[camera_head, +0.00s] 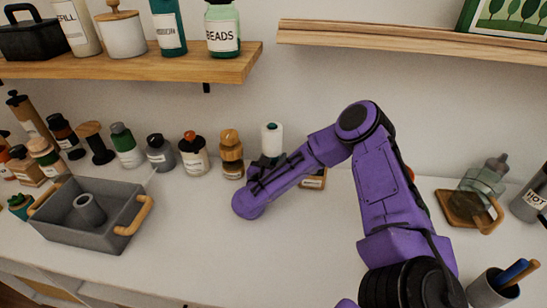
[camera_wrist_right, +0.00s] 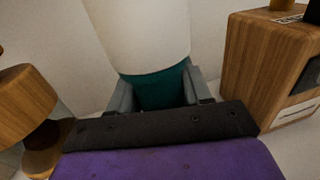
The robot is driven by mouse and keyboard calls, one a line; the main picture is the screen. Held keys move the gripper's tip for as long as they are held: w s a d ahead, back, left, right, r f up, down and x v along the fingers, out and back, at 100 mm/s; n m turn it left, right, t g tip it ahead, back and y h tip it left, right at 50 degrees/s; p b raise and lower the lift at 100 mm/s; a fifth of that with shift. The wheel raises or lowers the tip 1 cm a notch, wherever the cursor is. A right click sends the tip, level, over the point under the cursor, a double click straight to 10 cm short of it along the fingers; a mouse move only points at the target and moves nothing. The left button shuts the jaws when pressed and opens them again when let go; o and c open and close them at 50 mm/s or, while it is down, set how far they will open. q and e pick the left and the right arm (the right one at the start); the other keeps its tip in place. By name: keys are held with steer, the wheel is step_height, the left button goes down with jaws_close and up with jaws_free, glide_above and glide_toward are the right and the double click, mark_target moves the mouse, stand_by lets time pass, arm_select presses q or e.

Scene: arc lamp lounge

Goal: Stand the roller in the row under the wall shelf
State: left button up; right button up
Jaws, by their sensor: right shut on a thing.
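The roller (camera_head: 272,138) has a white cylinder on top and a dark teal lower part. It stands upright near the back wall, just right of the amber-brown wooden-looking bottle (camera_head: 231,153) that ends the row under the left wall shelf (camera_head: 190,68). My right gripper (camera_head: 270,163) is shut on its teal part; in the right wrist view the roller (camera_wrist_right: 140,35) sits between the fingers of my right gripper (camera_wrist_right: 160,90). Its foot is hidden, so I cannot tell whether it touches the counter. My left gripper is not in view.
A wooden box-like thing (camera_head: 313,179) is close on the roller's right, partly behind my arm. A grey tray (camera_head: 75,239) stands front left. A pen cup (camera_head: 490,290) is front right. The front middle counter is clear.

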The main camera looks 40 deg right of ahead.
steer(key=o, duration=1.3)
steer(key=shift+f, duration=0.1)
steer(key=shift+r, duration=0.35)
steer(key=b+v, duration=0.1)
steer(key=v, duration=0.2)
steer(key=b+v, duration=0.1)
steer(key=v, duration=0.3)
steer(key=b+v, duration=0.1)
steer(key=v, duration=0.3)
steer(key=shift+a+f, duration=0.1)
steer(key=shift+f, duration=0.15)
steer(key=shift+s+a+r, duration=0.1)
steer(key=shift+s+a, duration=0.2)
steer(key=shift+a, duration=0.1)
